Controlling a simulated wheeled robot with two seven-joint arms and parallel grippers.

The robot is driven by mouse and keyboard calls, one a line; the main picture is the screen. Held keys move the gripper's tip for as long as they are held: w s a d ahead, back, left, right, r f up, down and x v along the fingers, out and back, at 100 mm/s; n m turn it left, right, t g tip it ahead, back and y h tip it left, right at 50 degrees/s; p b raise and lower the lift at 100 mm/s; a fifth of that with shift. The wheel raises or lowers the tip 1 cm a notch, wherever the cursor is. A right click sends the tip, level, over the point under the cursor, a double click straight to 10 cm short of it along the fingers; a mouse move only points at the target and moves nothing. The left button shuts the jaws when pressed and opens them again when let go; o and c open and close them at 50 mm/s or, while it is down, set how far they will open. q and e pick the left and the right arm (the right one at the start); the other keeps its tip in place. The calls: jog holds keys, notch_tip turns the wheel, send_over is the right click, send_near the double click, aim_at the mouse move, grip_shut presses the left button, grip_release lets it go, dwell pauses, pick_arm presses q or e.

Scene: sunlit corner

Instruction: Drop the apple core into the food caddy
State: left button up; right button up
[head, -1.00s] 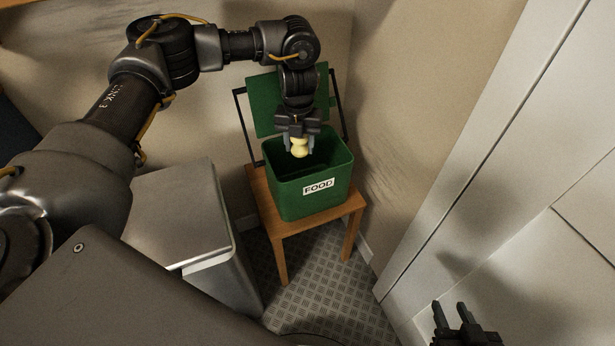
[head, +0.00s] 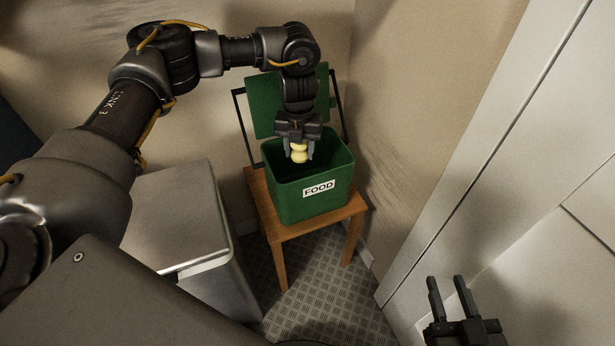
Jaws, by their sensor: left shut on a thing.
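The apple core (head: 299,154) is pale yellow and pinched in the middle. My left gripper (head: 299,149) points down and is shut on it, holding it over the mouth of the food caddy. The food caddy (head: 288,205) is a green bin with a white FOOD label on its front. Its green lid (head: 262,104) stands open at the back. The core shows against the dark inside of the caddy; its exact height relative to the rim is hard to tell. My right gripper (head: 446,298) is open and empty at the lower right, away from the caddy.
The caddy stands on a small wooden stool (head: 274,232) in the wall corner. A metal bin (head: 180,215) stands left of the stool. Pale panels (head: 480,150) rise at the right. A patterned floor (head: 320,290) shows in front.

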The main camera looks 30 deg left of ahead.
pick_arm(q)
jog(key=o, duration=1)
jog(key=shift+o, duration=0.2)
jog(key=shift+r, duration=0.1)
